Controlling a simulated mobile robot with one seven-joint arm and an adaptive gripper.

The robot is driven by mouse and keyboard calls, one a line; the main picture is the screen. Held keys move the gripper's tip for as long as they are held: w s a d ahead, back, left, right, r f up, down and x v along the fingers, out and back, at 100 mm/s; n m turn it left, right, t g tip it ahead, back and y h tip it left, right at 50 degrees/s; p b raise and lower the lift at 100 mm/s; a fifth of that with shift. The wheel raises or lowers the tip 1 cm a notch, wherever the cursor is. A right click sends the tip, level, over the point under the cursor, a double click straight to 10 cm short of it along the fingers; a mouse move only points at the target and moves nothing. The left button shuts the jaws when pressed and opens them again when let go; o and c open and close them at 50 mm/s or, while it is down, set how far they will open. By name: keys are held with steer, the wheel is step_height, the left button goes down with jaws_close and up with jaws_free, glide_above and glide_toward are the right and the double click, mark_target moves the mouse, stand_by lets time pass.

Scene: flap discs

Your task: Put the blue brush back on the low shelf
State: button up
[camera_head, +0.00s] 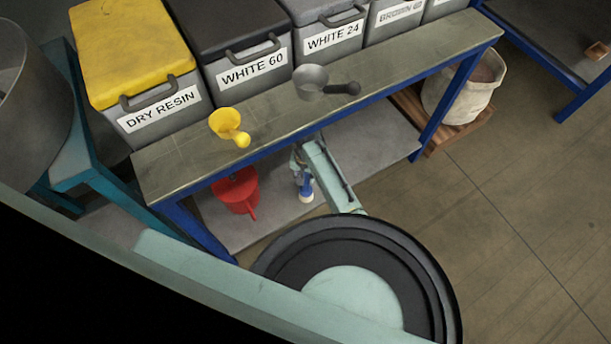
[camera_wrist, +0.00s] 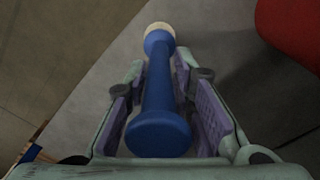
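The blue brush (camera_head: 306,189) is at the low shelf (camera_head: 372,136), under the workbench, with its pale bristle end down. I cannot tell for sure whether the bristles touch the shelf. In the wrist view the brush's blue handle (camera_wrist: 158,92) runs away from me between my fingers, its round knob nearest the camera. My gripper (camera_wrist: 160,75) is open around the handle, with narrow gaps between the purple pads and the handle. In the head view my arm reaches in under the bench top, and my gripper (camera_head: 300,160) is partly hidden by it.
A red funnel-like container (camera_head: 237,190) stands on the low shelf left of the brush. It also shows at the wrist view's upper right (camera_wrist: 292,30). The bench top (camera_head: 280,118) overhangs, with a yellow scoop (camera_head: 227,124), a grey scoop (camera_head: 312,82) and labelled bins. A blue leg (camera_head: 446,100) stands right.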

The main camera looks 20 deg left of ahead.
steer(key=o, duration=0.3)
steer(key=shift+o, duration=0.2)
steer(key=shift+r, duration=0.1)
step_height(320, 180, up, 8)
steer(key=shift+f, duration=0.25)
